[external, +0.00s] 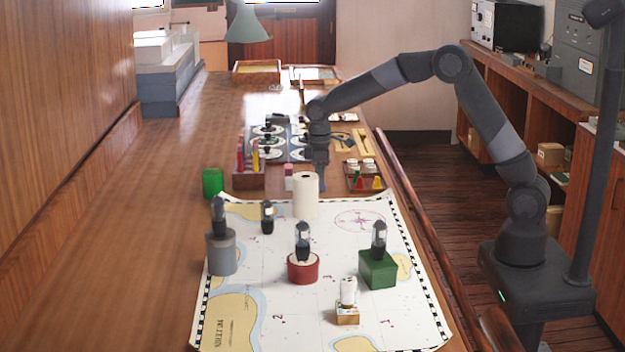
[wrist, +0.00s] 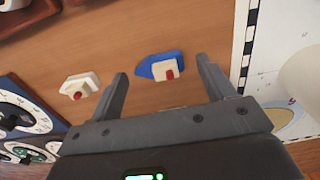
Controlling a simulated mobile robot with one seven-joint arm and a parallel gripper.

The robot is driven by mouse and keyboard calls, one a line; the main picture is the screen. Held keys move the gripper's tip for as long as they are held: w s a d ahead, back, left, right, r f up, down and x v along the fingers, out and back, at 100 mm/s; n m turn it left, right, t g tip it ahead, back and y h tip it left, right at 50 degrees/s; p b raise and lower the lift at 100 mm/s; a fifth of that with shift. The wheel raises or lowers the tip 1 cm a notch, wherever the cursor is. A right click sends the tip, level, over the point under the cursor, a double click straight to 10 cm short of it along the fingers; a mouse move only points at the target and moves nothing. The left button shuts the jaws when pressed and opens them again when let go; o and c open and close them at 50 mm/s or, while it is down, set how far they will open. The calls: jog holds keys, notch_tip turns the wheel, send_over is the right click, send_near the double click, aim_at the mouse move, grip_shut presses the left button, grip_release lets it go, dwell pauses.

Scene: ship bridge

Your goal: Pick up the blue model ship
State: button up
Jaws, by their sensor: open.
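The blue model ship (wrist: 150,69) has a blue hull, a white upper part and a small red piece. It lies on the brown wooden table in the wrist view, between and beyond my two fingertips. I cannot make it out in the external view. My gripper (wrist: 162,68) is open, with nothing between its fingers; the height above the ship is hard to judge. In the external view my gripper (external: 318,180) points down over the table, just behind a white cylinder (external: 306,198). A similar white model ship (wrist: 80,86) with a red piece lies to the left, outside my left finger.
A chart (external: 320,315) with several dark-topped pieces on it covers the near table. A board with round dials (external: 285,153) stands behind my gripper; dials also show at left in the wrist view (wrist: 18,122).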

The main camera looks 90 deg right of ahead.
jog(key=shift+c, duration=0.5)
jog(key=c, duration=0.9)
jog(key=shift+r, duration=0.1)
